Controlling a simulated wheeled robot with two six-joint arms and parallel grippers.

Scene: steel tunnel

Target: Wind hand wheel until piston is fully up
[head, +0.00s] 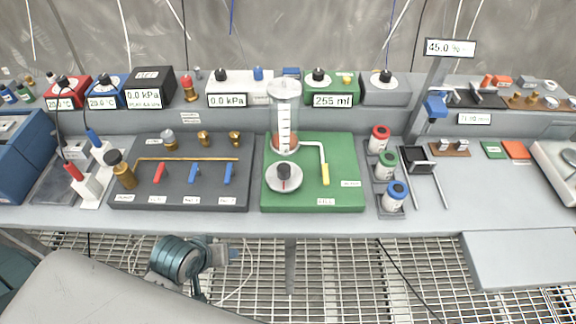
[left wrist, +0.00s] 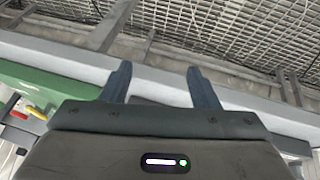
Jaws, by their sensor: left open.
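The hand wheel (head: 272,182) is a pale round disc with a dark, red-marked knob, flat on the green board (head: 340,165). Behind it stands a clear upright cylinder (head: 284,112) with scale marks. A reddish-brown band shows low in the cylinder; I cannot tell piston from contents. A display (head: 333,100) reads 255 ml. My left gripper (left wrist: 158,70) is open and empty in the left wrist view, its fingers apart near the bench's front edge. In the head view my left arm is low, in front of the bench, away from the wheel. My right gripper is out of view.
A pale bent tube runs from the cylinder to a yellow lever (head: 325,174). A dark valve board (head: 180,180) stands left of the green board. Several capped canisters (head: 394,197) stand to its right. The bench front strip (head: 250,223) is clear, with grating (head: 330,265) below.

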